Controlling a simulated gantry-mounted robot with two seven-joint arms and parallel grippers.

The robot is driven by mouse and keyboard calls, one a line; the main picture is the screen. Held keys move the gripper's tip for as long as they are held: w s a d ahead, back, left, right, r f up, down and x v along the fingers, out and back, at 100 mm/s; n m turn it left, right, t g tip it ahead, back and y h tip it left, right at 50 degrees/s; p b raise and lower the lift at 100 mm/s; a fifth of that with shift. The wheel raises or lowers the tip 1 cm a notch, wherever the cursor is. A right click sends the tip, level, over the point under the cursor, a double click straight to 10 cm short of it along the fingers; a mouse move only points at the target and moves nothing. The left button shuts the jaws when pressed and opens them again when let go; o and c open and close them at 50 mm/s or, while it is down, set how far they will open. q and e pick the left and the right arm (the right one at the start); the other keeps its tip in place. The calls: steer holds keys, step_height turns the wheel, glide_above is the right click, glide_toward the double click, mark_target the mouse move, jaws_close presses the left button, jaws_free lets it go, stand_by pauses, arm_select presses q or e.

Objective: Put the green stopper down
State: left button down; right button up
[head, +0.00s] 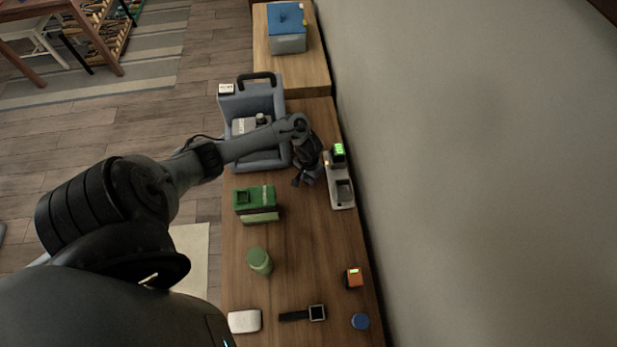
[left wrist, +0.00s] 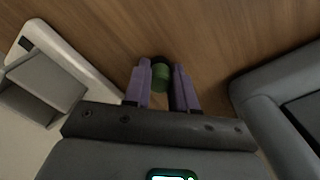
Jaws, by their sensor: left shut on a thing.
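The green stopper (left wrist: 161,77) shows in the left wrist view between the two purple fingers of my left gripper (left wrist: 161,82), which is shut on it. A dark round patch lies at its far end, over the wood. In the head view my left gripper (head: 306,177) points down over the wooden tabletop (head: 300,245), between a grey tray and a grey device. The stopper cannot be made out in that view. I cannot tell whether it touches the wood. My right gripper is not in view.
The grey tray (head: 278,100) and the grey device (head: 342,192) with a green display stand close to the gripper. A green box (head: 254,198) and green jar (head: 259,261) stand nearer. Bare wood lies right of the jar. A wall runs along the right.

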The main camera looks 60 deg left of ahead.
arm_select(q)
steer(key=shift+f, duration=0.1)
steer(key=c, duration=0.9)
jaws_free()
step_height(320, 180, up, 11)
steer(key=p, duration=0.5)
steer(key=d+r+m+t, duration=0.1)
steer(key=d+m+t, duration=0.4)
steer(key=d, duration=1.2)
steer(key=shift+m+g, duration=0.7)
steer(key=shift+m, duration=0.2)
steer(key=s+d+r, duration=0.2)
steer(key=s+r, duration=0.2)
steer(key=s+d+r, duration=0.2)
steer(key=s+r, duration=0.1)
steer(key=r, duration=0.2)
steer(key=s+d+r, duration=0.3)
steer(key=s+r, duration=0.1)
steer(key=shift+s+r+p, duration=0.25)
steer(key=shift+s+p, duration=0.05)
steer(key=shift+p, duration=0.05)
